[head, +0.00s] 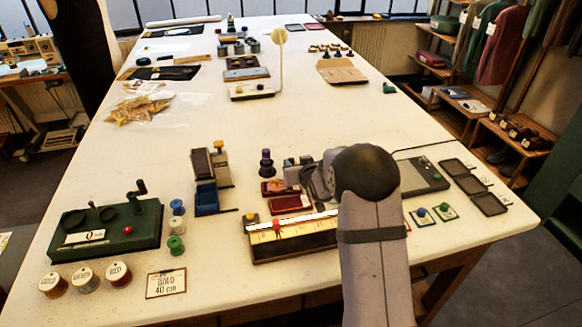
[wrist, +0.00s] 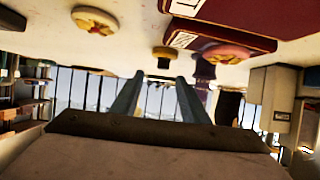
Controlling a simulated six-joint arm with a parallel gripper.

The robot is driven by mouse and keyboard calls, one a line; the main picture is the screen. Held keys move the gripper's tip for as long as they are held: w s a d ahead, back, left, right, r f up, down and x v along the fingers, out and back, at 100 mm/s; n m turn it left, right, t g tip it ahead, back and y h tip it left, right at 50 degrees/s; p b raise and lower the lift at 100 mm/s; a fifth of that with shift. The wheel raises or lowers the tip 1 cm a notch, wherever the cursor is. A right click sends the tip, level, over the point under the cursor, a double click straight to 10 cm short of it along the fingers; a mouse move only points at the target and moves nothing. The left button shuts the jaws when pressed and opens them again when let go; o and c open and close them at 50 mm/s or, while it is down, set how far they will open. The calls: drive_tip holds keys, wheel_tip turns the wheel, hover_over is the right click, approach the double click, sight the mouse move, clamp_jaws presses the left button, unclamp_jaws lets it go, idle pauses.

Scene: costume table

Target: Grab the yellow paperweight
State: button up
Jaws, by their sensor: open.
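A small yellow round piece (head: 252,217), which looks like the yellow paperweight, sits at the left end of the ruler board (head: 262,255) in the head view. My gripper (head: 292,172) is over the table beyond the board, near the red tins (head: 275,188) and the purple pawn-shaped piece (head: 266,163). The wrist view is upside down and shows the jaws (wrist: 158,84) apart with nothing between them. It also shows a small yellow piece (wrist: 163,52) past the fingertips and a pale yellow one (wrist: 97,20); I cannot tell which is the paperweight.
A blue and tan device (head: 207,185) stands left of my gripper. A green crank box (head: 105,232) and several spools (head: 120,274) are at the front left. A grey flat device (head: 422,175) and dark trays (head: 472,185) lie right.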

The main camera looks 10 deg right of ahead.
sight(291, 160)
drive_tip(key=shift+a+p+x, duration=0.15)
drive_tip(key=shift+p+x, duration=0.8)
drive_tip(key=shift+x, duration=0.9)
drive_tip(key=shift+a+p+x, duration=0.1)
drive_tip(key=shift+p+x, duration=0.8)
drive_tip(key=shift+x, duration=0.9)
drive_tip(key=shift+s+f, duration=0.1)
drive_tip(key=shift+f, duration=0.1)
clamp_jaws()
